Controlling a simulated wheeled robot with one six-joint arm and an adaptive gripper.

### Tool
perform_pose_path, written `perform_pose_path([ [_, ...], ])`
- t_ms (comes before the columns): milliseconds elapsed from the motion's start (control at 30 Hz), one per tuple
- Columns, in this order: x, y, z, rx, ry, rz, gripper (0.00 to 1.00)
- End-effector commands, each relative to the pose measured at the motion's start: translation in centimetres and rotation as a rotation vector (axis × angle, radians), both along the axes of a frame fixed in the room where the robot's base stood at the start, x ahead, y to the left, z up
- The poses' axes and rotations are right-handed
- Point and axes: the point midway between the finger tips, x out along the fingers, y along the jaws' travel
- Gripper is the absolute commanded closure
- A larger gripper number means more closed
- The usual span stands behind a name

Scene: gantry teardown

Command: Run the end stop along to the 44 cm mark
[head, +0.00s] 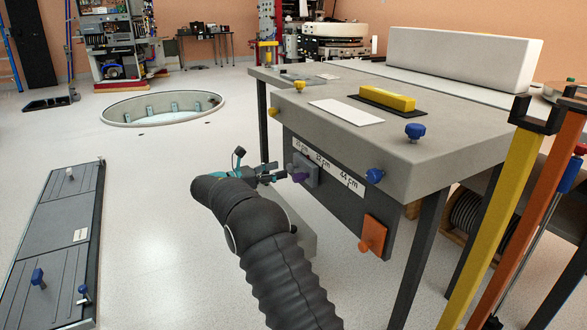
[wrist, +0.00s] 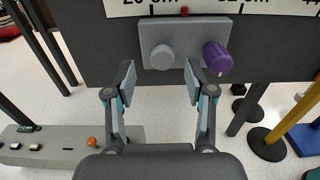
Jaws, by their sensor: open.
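The end stop is a grey plate (wrist: 185,32) on the dark panel under the table top, with a grey round knob (wrist: 162,57) and a purple knob (wrist: 217,58). It also shows in the head view (head: 311,170). Its red pointer (wrist: 184,11) sits between the 20 cm and 32 cm marks of the white scale strip (wrist: 265,6). The 44 cm label (head: 349,182) is at the strip's right end, cut off in the wrist view. My gripper (wrist: 160,82) is open and empty, its fingers just below and either side of the grey knob, apparently not touching it.
A blue knob (head: 374,176) and an orange block with a knob (head: 375,233) are on the panel's right side. Yellow (head: 505,200) and orange (head: 551,215) posts stand at the right. A grey box (wrist: 60,143) is low at left.

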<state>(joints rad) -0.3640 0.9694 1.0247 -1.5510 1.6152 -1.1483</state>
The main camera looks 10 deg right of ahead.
Motion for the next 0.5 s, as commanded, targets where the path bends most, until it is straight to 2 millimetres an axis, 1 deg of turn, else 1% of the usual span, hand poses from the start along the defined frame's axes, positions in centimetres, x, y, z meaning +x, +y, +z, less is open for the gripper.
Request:
perform_pose_path([
  [33, 0.3, -0.9, 0.0, 0.0, -0.001, -0.002, 0.46],
  [100, 0.6, -2.0, 0.0, 0.0, -0.001, -0.002, 0.46],
  [200, 1.0, -3.2, 0.0, -0.001, -0.001, -0.001, 0.46],
  [333, 1.4, -4.3, 0.0, 0.0, -0.001, -0.001, 0.46],
  [500, 1.6, -4.8, 0.0, 0.0, -0.001, -0.001, 0.46],
])
